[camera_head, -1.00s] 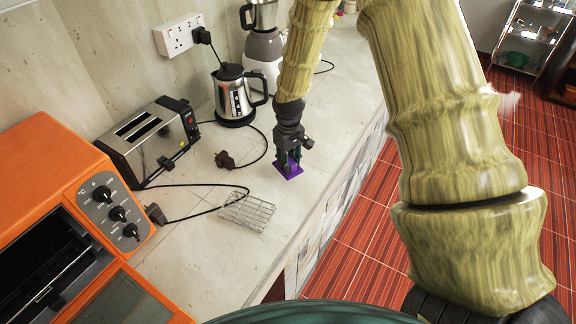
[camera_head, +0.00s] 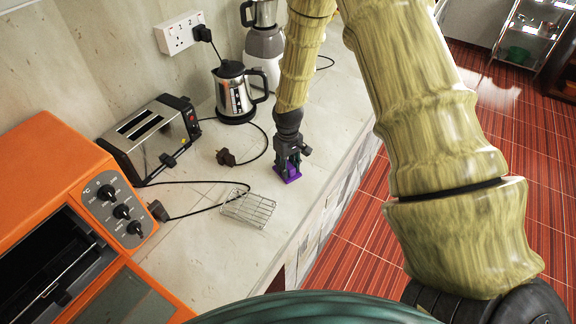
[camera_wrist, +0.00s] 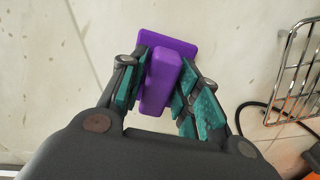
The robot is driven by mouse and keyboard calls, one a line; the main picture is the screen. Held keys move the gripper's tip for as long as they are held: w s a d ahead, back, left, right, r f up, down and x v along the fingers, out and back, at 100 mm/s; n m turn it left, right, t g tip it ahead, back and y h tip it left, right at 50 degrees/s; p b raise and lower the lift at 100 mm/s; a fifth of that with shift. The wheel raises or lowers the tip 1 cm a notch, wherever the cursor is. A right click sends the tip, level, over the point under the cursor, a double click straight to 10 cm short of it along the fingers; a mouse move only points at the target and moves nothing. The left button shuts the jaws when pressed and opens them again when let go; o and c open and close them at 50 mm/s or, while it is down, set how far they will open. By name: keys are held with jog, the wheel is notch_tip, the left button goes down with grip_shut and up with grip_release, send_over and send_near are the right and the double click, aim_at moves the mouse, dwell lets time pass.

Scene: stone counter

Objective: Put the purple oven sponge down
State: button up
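The purple oven sponge (camera_head: 287,174) rests on the stone counter near its front edge, its flat base down. In the wrist view its block-like handle (camera_wrist: 160,82) stands up between the fingers, with the flat base (camera_wrist: 184,45) beyond it. My gripper (camera_head: 288,165) is low over the sponge, its fingers on either side of the handle. In the wrist view my gripper (camera_wrist: 166,75) has teal pads spread apart, with gaps beside the handle's near end. The fingertips are very close to the handle, and any contact there is hard to make out.
A wire rack (camera_head: 248,209) lies on the counter left of the sponge. A plug (camera_head: 226,157) and cords lie behind it. A toaster (camera_head: 152,139), a kettle (camera_head: 235,95), a blender (camera_head: 265,50) and an orange oven (camera_head: 45,165) line the wall side.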

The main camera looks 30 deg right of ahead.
aim_at(288, 165)
jog(key=shift+o, duration=0.5)
jog(key=shift+r, duration=0.15)
jog(key=shift+w+r+b, duration=0.1)
jog(key=shift+r+b, duration=0.4)
jog(key=shift+r, duration=0.4)
notch_tip(288, 165, up, 10)
jog(key=b, duration=0.3)
jog(key=shift+r, duration=0.1)
